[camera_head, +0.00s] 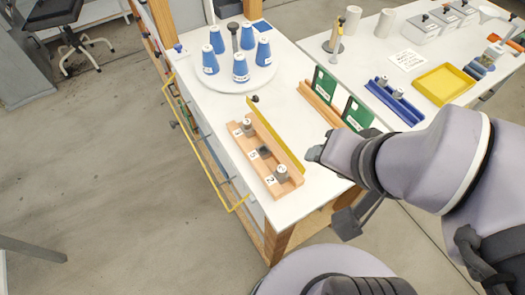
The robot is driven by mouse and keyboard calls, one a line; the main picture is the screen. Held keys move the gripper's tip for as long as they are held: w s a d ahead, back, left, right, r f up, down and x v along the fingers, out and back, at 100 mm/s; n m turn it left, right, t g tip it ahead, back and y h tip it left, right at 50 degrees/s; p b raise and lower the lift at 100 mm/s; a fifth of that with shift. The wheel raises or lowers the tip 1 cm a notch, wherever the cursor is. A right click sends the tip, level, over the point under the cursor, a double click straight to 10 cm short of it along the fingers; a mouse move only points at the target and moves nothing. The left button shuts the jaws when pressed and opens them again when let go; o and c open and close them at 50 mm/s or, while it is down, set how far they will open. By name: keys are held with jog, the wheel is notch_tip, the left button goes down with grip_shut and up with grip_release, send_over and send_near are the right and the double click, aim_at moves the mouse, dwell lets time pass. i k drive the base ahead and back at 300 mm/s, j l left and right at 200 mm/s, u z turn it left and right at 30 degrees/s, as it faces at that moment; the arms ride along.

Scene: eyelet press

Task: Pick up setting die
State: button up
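A wooden holder (293,184) lies near the front edge of the white table. Two grey metal cylinders stand in it, one at the far end (248,127) and one at the near end (281,172). A darker piece or hollow (265,152) shows between them. Small white number labels are on the holder. I cannot tell which piece is the setting die. My gripper (314,153) is above the table's right edge, to the right of the holder and apart from it. Its fingers are small and partly hidden by my wrist, so its opening and any held thing cannot be made out.
A yellow strip (275,134) runs along the holder's right side. Blue cones (240,68) stand on a round white disc (216,81) at the back. Green cards (357,114) stand in a wooden rack. A blue rack (394,105) and yellow tray (442,84) are farther right.

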aim_at(397, 95)
jog(key=l+u, duration=0.25)
jog(key=l, duration=0.15)
jog(key=l+u, duration=0.25)
jog(key=l, duration=0.2)
jog(key=k+l+u, duration=0.1)
jog(key=l+u, duration=0.15)
jog(key=l, duration=0.15)
jog(key=k+l+u, duration=0.1)
jog(key=l+u, duration=0.15)
jog(key=l, duration=0.15)
jog(key=k+l+u, duration=0.25)
jog(key=l, duration=0.15)
jog(key=i+l+u, duration=0.15)
jog(key=l+u, duration=0.25)
jog(key=l, duration=0.15)
jog(key=l+u, duration=0.35)
jog(key=l, duration=0.2)
jog(key=l+u, duration=0.4)
jog(key=l, duration=0.2)
jog(key=l+u, duration=0.35)
jog(key=l, duration=0.25)
